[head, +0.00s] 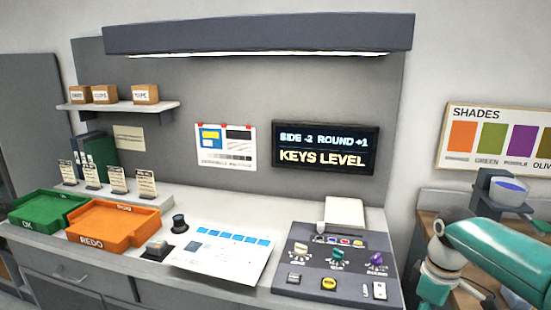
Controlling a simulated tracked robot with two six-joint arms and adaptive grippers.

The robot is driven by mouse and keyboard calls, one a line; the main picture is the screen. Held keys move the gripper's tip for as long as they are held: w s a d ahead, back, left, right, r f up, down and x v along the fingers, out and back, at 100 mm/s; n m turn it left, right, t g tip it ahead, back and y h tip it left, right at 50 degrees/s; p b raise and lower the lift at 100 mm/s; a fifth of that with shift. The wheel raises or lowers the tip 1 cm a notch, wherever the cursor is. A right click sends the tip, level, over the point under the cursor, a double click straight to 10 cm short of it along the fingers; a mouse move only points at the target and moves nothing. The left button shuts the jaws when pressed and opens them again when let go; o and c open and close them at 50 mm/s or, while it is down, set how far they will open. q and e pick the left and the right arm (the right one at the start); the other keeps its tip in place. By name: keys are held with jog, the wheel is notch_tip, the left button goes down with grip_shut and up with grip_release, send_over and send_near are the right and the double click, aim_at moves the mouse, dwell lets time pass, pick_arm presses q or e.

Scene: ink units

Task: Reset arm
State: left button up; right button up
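Part of my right arm (500,250), teal with pale joints, shows at the lower right, beside the right end of the workbench. Its gripper is not visible. My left arm and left gripper are not in the picture. The arm overlaps a wooden side table in the view and appears apart from the dark control panel (297,284).
The workbench holds a green tray (23,226), an orange tray (140,238), a printed sheet (205,262), dark knobs, and the control panel with knobs and buttons. A wall screen (326,146) reads "KEYS LEVEL". A shelf (118,109) carries 3 boxes. An overhead lamp hood (260,34) juts out.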

jog(key=s+a+f+m+y, duration=0.15)
jog(key=a+f, duration=0.35)
jog(key=f, duration=0.7)
jog(key=s+a+f+m+y, duration=0.1)
jog(key=s+a+f+m, duration=0.1)
jog(key=a+f, duration=0.65)
jog(key=s+a+f+m+y, duration=0.1)
jog(key=s+a+f+m, duration=0.3)
jog(key=s+f, duration=1)
jog(key=s+m, duration=0.3)
jog(key=shift+f, duration=0.15)
jog(key=shift+m, duration=0.25)
